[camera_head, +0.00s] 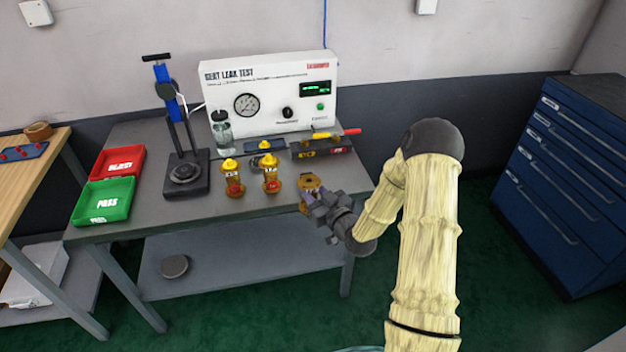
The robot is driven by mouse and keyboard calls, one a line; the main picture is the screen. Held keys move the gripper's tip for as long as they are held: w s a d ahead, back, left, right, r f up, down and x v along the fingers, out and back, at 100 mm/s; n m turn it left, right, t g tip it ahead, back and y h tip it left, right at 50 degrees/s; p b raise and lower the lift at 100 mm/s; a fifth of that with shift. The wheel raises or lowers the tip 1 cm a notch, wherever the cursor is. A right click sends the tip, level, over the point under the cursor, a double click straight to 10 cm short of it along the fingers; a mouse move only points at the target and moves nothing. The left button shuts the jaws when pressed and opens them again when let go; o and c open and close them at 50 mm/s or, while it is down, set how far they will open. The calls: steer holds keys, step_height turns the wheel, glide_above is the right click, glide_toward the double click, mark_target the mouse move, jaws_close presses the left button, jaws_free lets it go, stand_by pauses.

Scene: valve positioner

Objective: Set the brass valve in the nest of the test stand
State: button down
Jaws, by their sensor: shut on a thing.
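The brass valve (309,182) is at the front right of the grey bench, with its hexagonal brass end showing and its lower part hidden by my fingers. My gripper (310,199) is shut on it. I cannot tell whether the valve touches the bench top. The test stand (173,125) is a black upright with a blue clamp and a black lever on top, at the bench's left. Its round nest (184,173) on the black base looks empty. It is well to the left of my gripper.
Two yellow-capped brass valves (233,183) (271,178) stand between my gripper and the stand. Behind are a clear bottle (221,132), a white leak-test panel (272,95) and a dark tool tray (322,149). Red (117,164) and green (104,200) trays lie left.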

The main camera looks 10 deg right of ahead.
steer(key=s+f+m+h, duration=0.2)
steer(key=s+f+h, duration=0.1)
steer(key=f, duration=0.3)
steer(key=s+f+m+t+h, duration=0.1)
steer(key=s+f+m+h, duration=0.1)
steer(key=s+f, duration=0.3)
step_height(320, 180, down, 2)
steer(key=shift+s+a+f+h, duration=0.2)
steer(key=shift+s+h, duration=0.2)
steer(key=shift+h, duration=0.3)
